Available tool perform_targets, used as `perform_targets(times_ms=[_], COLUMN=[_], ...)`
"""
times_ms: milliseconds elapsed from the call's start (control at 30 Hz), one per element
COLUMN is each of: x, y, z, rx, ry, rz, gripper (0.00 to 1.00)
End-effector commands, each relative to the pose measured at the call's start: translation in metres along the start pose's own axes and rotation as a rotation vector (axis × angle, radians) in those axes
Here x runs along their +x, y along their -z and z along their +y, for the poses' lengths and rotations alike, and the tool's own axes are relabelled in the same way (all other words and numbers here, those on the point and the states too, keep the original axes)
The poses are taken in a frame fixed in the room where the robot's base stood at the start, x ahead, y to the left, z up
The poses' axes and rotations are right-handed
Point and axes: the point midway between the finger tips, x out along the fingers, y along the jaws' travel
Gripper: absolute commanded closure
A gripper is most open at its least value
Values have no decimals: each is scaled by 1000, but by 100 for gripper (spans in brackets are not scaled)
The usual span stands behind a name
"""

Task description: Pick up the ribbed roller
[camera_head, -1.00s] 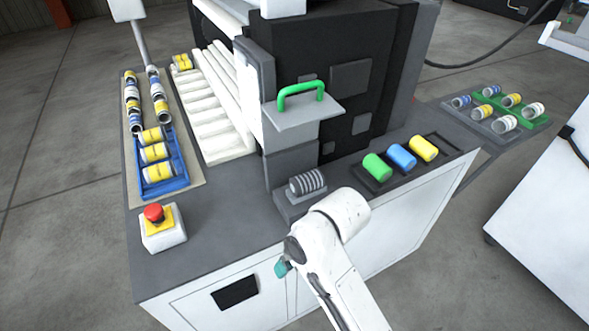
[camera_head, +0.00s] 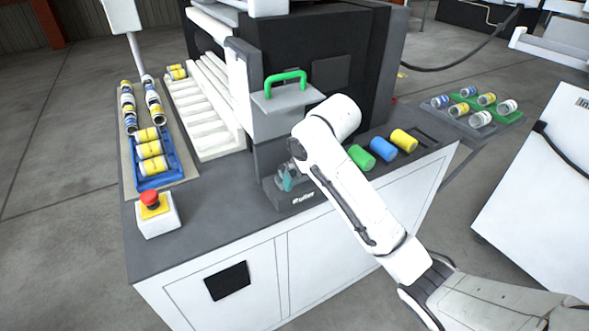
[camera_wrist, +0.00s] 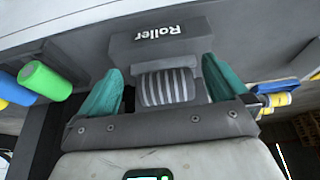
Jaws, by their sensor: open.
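The ribbed roller (camera_wrist: 167,87) is a grey cylinder with light ribs. In the wrist view it lies between the two teal fingers of my gripper (camera_wrist: 162,92), in front of a dark block marked "Roller" (camera_wrist: 160,38). The fingers are open, one on each side of the roller; I cannot tell whether either touches it. In the head view my gripper (camera_head: 287,180) is at the roller's holder (camera_head: 290,200), and my arm and fingers hide most of the roller.
A plate with a green handle (camera_head: 286,84) is just above and behind. A red emergency button (camera_head: 150,198) and a blue rack (camera_head: 160,180) are at left.

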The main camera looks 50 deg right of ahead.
Motion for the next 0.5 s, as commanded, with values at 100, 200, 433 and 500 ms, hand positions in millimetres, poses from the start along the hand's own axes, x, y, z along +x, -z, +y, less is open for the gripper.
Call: perform_targets(times_ms=[100,200,433,500], x=[3,5,18,21], y=[7,13,44,52], z=[0,-1,0,0], rx=[-2,-3,-3,-2], ry=[0,0,-2,-2], rz=[0,0,-2,-1], gripper=[0,0,0,0])
